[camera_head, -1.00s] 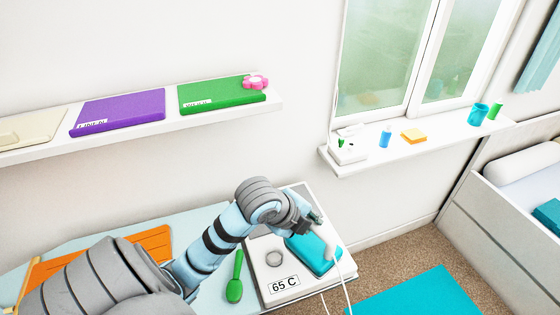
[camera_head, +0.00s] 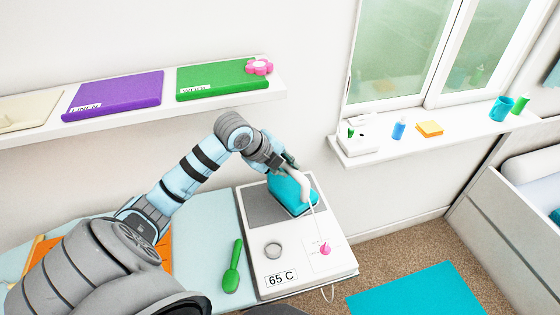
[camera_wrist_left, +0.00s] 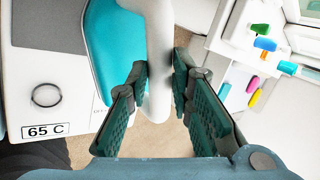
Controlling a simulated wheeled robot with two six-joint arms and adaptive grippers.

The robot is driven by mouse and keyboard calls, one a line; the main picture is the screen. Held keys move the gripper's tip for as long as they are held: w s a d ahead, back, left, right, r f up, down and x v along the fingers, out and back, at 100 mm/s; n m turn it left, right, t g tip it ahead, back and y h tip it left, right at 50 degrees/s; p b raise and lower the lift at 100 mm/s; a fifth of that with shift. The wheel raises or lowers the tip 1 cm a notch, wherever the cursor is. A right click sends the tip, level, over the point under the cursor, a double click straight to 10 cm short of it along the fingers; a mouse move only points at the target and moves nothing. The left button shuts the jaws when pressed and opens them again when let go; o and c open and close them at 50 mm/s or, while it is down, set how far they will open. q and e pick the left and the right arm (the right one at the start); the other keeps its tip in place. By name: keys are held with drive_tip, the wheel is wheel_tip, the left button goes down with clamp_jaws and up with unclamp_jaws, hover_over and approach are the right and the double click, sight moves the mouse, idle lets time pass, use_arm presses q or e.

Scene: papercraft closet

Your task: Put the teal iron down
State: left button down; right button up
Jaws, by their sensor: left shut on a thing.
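The teal iron (camera_head: 289,196) has a white handle and a white cord. My left gripper (camera_head: 288,164) is shut on the handle. The iron is over the back part of a white ironing station (camera_head: 262,240), by its dark grey pad (camera_head: 262,208). I cannot tell whether its sole touches the station. In the left wrist view the teal body (camera_wrist_left: 108,48) is left of the fingers, and the white handle (camera_wrist_left: 158,65) is between them. The station's "65 C" label (camera_head: 281,279) faces the front. My right gripper is not in view.
A ring (camera_head: 273,249) and a pink knob (camera_head: 324,249) are on the station's front part. A green spoon-shaped thing (camera_head: 232,268) lies to its left. A wall shelf (camera_head: 215,109) and a windowsill (camera_head: 385,152) with small items are behind. A teal mat (camera_head: 418,291) lies on the floor.

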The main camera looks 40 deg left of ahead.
sight(281, 181)
use_arm(q)
drive_tip(key=shift+w+a+b, duration=0.25)
drive_tip(key=shift+w+a, duration=0.05)
drive_tip(key=shift+a, duration=0.3)
drive_tip(key=shift+w+a+b, duration=0.25)
drive_tip(key=shift+w+a, duration=0.05)
drive_tip(key=shift+a, duration=0.25)
drive_tip(key=shift+w+f+b, duration=0.1)
drive_tip(key=shift+f+b, duration=0.6)
drive_tip(key=shift+f, duration=0.1)
drive_tip(key=shift+f+b, duration=0.7)
drive_tip(key=shift+f, duration=0.1)
wheel_tip(281, 181, down, 4)
drive_tip(key=b, duration=0.3)
drive_tip(key=shift+b, duration=0.35)
drive_tip(key=shift+a, duration=0.15)
drive_tip(key=shift+r, duration=0.2)
drive_tip(key=c, duration=1.4)
unclamp_jaws()
